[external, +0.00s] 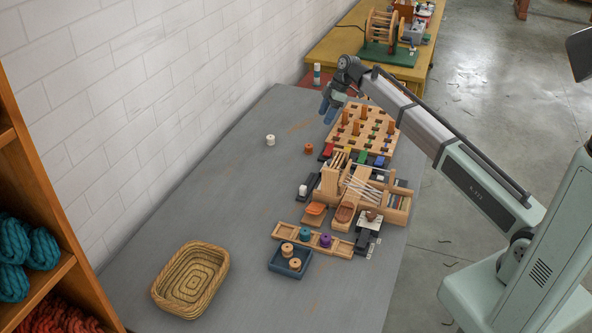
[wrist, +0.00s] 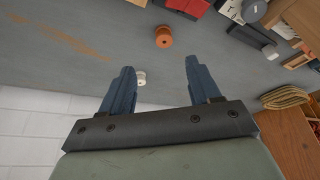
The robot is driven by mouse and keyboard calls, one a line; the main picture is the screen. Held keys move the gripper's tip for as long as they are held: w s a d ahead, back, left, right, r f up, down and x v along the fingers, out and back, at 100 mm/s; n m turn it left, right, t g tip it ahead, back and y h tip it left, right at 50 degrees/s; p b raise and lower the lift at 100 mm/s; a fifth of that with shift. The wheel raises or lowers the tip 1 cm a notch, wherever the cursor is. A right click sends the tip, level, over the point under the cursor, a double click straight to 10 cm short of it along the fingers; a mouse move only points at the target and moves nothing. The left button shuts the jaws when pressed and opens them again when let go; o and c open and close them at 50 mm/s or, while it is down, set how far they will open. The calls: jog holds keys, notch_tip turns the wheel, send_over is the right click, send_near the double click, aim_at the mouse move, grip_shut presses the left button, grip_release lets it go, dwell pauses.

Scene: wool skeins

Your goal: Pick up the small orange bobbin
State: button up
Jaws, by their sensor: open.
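The small orange bobbin (external: 308,148) stands on the grey table, right of a white bobbin (external: 270,140). In the wrist view the orange bobbin (wrist: 163,36) shows at top centre, beyond the fingertips, with the white bobbin (wrist: 140,78) seen between the fingers. My gripper (external: 326,112) is in the air near the far end of the table, beyond and to the right of the orange bobbin in the external view. Its blue fingers (wrist: 157,74) are apart with nothing held between them. The orange bobbin is in full view and untouched.
A pegged wooden board (external: 345,137) with orange spools stands right of the orange bobbin. Wooden racks, a blue tray (external: 275,264) of spools and a wicker basket (external: 163,286) lie nearer. A white brick wall (external: 150,110) borders the left. Table around the bobbin's left is mostly clear.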

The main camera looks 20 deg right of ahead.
aim_at(310, 145)
jog(key=x, duration=1.4)
jog(key=shift+s+a+r, duration=0.15)
jog(key=shift+s+a, duration=0.05)
jog(key=shift+a, duration=0.15)
jog(key=shift+c, duration=0.4)
jog(key=c, duration=1)
